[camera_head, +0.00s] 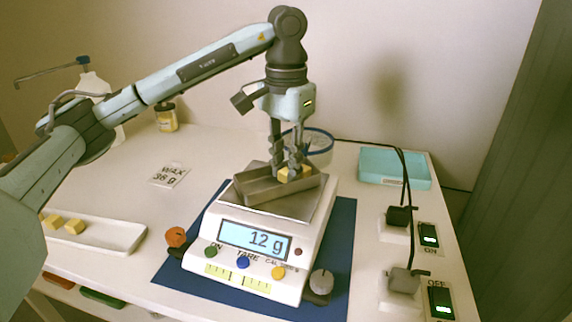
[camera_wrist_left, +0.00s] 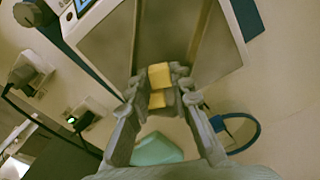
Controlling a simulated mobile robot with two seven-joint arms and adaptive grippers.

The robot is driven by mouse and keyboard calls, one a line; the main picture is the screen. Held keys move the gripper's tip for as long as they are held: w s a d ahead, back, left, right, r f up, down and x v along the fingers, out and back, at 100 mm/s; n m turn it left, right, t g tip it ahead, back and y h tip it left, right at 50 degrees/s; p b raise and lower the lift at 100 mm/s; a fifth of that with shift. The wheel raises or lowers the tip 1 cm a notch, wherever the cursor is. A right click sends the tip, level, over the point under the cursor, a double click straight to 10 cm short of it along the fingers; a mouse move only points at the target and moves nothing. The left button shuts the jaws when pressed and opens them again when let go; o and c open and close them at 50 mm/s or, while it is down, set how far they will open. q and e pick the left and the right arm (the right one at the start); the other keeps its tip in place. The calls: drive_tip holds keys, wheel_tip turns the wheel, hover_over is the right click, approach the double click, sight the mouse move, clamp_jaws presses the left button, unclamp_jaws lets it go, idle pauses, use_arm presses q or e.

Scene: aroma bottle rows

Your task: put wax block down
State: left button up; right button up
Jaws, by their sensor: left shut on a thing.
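My left gripper (camera_head: 287,165) points down into a grey metal tray (camera_head: 255,188) on the scale's pan. It is shut on a yellow wax block (camera_head: 284,174), low inside the tray; whether the block touches the tray floor cannot be told. In the left wrist view two yellow pieces (camera_wrist_left: 159,75) show between the fingers (camera_wrist_left: 158,92), one behind the other; which is gripped is unclear. The white scale (camera_head: 205,250) reads 12 g. My right gripper is not in view.
A white tray (camera_head: 118,238) with wax blocks (camera_head: 75,227) stands at the left. A card (camera_head: 169,175) reads "WAX 38 g".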

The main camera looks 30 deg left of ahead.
use_arm(q)
drive_tip(key=shift+f, duration=0.1)
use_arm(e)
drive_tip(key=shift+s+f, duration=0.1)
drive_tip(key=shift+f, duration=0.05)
use_arm(q)
drive_tip(key=shift+f, duration=0.1)
drive_tip(key=o, duration=0.5)
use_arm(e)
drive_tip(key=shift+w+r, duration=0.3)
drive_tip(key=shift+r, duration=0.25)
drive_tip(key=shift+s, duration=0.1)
